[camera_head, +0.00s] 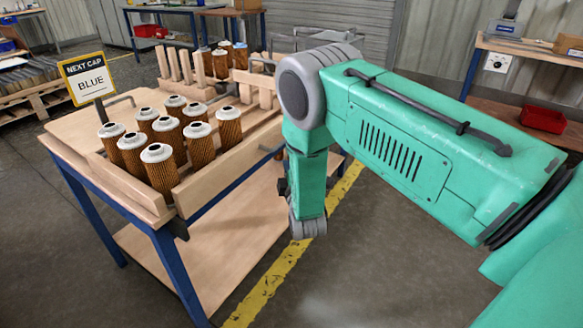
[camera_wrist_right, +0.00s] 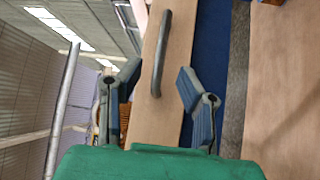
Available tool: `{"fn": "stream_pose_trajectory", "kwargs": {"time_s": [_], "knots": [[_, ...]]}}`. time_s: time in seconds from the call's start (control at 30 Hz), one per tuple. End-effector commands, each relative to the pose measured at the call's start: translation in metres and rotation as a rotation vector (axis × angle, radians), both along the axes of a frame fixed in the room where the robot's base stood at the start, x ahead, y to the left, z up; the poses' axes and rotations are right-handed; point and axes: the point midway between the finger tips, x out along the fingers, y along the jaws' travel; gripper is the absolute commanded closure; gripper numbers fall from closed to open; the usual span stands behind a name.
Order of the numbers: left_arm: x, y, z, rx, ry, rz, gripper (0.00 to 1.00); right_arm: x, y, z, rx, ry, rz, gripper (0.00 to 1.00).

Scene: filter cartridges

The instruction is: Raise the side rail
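The side rail (camera_head: 225,172) is a long pale wooden board on the near right side of the table, beside several filter cartridges (camera_head: 159,168). It looks low, with its top below the cartridge caps. In the wrist view a pale board (camera_wrist_right: 180,45), apparently the rail, carries a curved dark metal handle (camera_wrist_right: 161,58). My right gripper (camera_wrist_right: 157,78) is open, with its two fingers on either side of the handle's line. Nothing is held, and I cannot tell the exact gap to the handle. In the head view my right arm hides most of this gripper. My left gripper is out of view.
The table (camera_head: 75,125) has blue legs and a lower shelf (camera_head: 225,240). A "NEXT CAP BLUE" sign (camera_head: 87,78) stands at its left. Wooden slats (camera_head: 180,66) and more cartridges stand farther back. Open floor with a yellow line (camera_head: 262,292) lies right of the table.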

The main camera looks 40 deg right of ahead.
Motion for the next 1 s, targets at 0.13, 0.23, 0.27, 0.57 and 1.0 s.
{"fn": "stream_pose_trajectory", "kwargs": {"time_s": [0.13, 0.23, 0.27, 0.57, 1.0], "knots": [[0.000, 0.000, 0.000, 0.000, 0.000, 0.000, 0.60, -0.022, 0.008, -0.004, 0.000, 0.002, 0.000, 0.68], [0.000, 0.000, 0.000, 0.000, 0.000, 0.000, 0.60, -0.031, 0.011, -0.005, 0.002, 0.001, -0.002, 0.68], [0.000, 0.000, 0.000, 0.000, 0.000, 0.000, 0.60, -0.032, 0.011, -0.006, 0.001, 0.000, -0.001, 0.68], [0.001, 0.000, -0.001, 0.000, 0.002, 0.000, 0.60, -0.035, 0.012, -0.006, 0.002, -0.001, -0.002, 0.68], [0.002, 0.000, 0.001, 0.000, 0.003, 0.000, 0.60, -0.049, 0.020, -0.032, 0.141, 0.090, 0.032, 0.68]]}}
